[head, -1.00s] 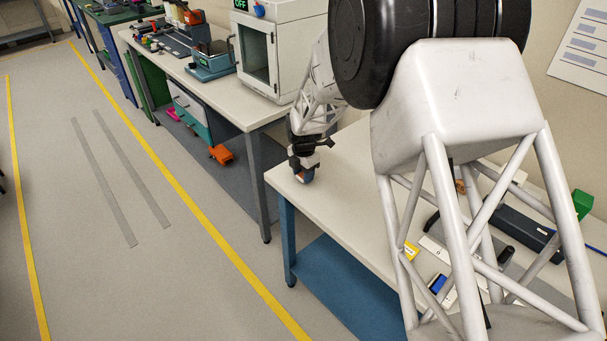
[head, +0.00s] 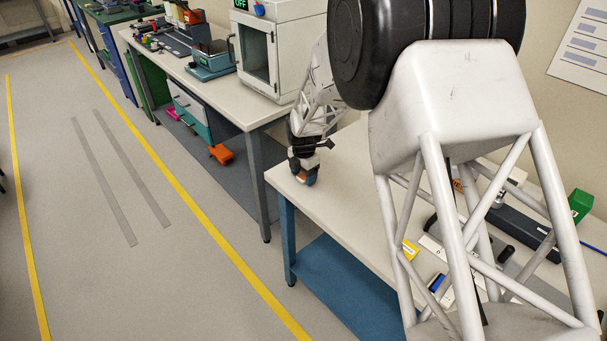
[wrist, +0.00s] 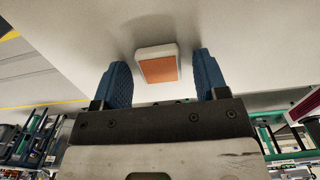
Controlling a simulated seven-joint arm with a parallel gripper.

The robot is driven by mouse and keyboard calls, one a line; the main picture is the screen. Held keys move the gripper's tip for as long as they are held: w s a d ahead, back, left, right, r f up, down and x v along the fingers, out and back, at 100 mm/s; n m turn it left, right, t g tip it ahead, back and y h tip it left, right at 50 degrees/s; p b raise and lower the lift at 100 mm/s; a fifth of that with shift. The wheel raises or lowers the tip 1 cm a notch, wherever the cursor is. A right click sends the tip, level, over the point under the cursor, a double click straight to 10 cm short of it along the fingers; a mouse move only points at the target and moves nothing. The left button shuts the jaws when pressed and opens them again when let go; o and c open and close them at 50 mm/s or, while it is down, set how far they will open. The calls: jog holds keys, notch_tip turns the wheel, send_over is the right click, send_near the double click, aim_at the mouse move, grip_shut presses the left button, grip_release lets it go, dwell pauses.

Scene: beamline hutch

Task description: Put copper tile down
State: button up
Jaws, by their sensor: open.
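The copper tile (wrist: 160,68) is a small block with a copper-orange face and a pale rim. In the wrist view it lies against the white table top, between my two blue fingers, with a visible gap on each side. My gripper (wrist: 161,64) is open around it and not touching it. In the head view my gripper (head: 304,176) is low over the left end of the near table (head: 345,208).
A bench (head: 240,107) with a white cabinet (head: 255,53) stands behind at left. A yellow block (head: 410,251), a blue block (head: 437,283) and a green box (head: 580,205) are on the near table's right part. The table between is mostly clear.

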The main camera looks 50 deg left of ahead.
aim_at(304, 176)
jog(key=shift+r, duration=0.1)
notch_tip(304, 176, up, 12)
dwell(0.7)
dwell(0.9)
